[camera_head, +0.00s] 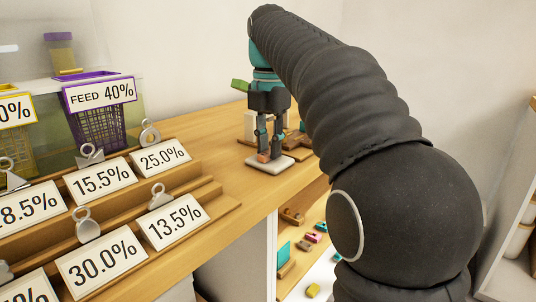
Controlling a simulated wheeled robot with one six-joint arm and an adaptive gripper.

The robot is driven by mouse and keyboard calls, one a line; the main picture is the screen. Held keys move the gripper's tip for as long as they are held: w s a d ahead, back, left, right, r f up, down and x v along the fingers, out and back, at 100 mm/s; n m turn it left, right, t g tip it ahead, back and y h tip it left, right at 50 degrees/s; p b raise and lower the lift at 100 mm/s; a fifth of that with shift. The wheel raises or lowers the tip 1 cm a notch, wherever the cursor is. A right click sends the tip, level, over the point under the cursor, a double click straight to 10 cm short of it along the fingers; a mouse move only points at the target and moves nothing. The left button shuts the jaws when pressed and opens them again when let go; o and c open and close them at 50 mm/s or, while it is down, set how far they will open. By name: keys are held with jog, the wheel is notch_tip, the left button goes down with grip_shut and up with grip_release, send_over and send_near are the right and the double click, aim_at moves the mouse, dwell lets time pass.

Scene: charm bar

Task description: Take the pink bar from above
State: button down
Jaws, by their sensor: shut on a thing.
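My gripper (269,152) points straight down over a small white pad (284,163) on the wooden counter. Its fingers are shut on a small salmon-pink piece, the pink bar (263,157), which shows low between the fingertips, at or just above the pad. The bar is small in this view and partly hidden by the fingers, so I cannot tell whether it touches the pad.
Price-style percent cards (164,155) in metal clips stand on wooden steps at the left. A purple basket (97,125) marked "FEED 40%" stands behind. Wooden blocks sit beyond my gripper. Small coloured pieces (313,237) lie on a lower white surface.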

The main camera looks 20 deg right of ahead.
jog(key=shift+r+p, duration=1.45)
jog(key=shift+r, duration=1.55)
